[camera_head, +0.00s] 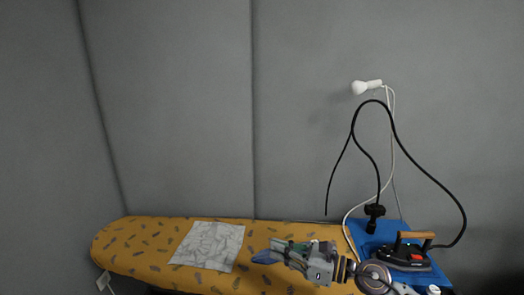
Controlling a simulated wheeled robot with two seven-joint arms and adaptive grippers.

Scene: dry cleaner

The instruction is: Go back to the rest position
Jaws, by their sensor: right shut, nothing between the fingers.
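My right gripper (280,252) is over the right part of the yellow ironing board, its fingers pointing left. It is shut and holds nothing. A wrinkled white cloth with faint grey marks (211,245) lies flat on the board to the left of the gripper, apart from it. The iron (407,255), with a wooden handle, stands on a blue rest at the right, behind my right wrist. My left gripper does not show in the head view.
The yellow patterned ironing board (135,243) runs along the bottom. A black cable (400,146) loops up above the blue rest (370,238). A white lamp (367,87) hangs on the grey padded wall. The board's left end is bare.

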